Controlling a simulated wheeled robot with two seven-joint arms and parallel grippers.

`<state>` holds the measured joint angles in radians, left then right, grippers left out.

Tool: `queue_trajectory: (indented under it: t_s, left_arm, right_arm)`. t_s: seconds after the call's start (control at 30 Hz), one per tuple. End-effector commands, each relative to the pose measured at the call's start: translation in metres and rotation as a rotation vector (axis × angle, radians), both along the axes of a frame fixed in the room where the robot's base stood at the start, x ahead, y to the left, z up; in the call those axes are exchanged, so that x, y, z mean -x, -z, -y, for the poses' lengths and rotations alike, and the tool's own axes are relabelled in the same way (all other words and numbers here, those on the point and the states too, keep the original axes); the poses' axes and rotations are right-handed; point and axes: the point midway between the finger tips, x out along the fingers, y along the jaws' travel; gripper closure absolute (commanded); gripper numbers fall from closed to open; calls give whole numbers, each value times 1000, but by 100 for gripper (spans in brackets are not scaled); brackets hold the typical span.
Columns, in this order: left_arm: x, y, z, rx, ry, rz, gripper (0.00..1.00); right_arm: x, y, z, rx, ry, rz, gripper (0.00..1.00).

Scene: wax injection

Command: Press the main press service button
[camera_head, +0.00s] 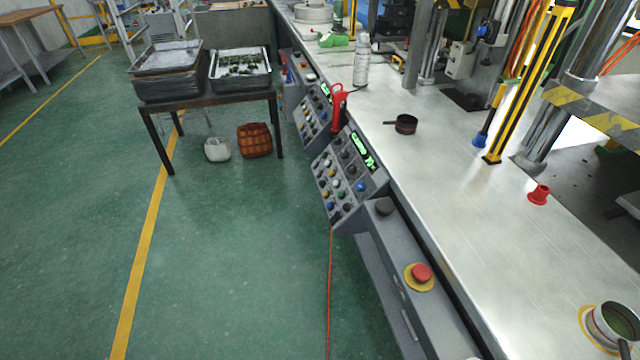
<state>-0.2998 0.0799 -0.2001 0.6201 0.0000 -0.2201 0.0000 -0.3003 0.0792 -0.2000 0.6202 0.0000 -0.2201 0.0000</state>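A near control panel (346,172) with rows of coloured buttons and a lit green display is on the sloped front of the metal bench. A second similar panel (315,112) is farther back along the same front. A red mushroom button (421,273) on a yellow base sits on the grey front ledge, nearer to me. A dark round knob (385,207) is on that ledge by the near panel. Labels are too small to read, so I cannot tell which is the main press service button. Neither of my grippers is in view.
The metal bench top (480,235) holds a small dark pan (403,124), a red cup-like piece (539,194), a bottle (361,62) and a pot (616,322). A yellow-black post (530,80) stands on it.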

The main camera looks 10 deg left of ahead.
Motion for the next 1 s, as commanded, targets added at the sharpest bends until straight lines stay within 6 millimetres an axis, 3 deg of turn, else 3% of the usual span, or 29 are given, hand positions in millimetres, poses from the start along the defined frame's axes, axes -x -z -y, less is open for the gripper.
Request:
queue_trajectory:
  t_s: [0.03, 0.3, 1.0]
  left_arm:
    - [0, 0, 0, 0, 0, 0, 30]
    - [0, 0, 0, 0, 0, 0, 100]
    - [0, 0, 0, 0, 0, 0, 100]
  right_arm:
    - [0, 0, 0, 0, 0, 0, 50]
    - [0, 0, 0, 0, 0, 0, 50]
    - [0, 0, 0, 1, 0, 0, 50]
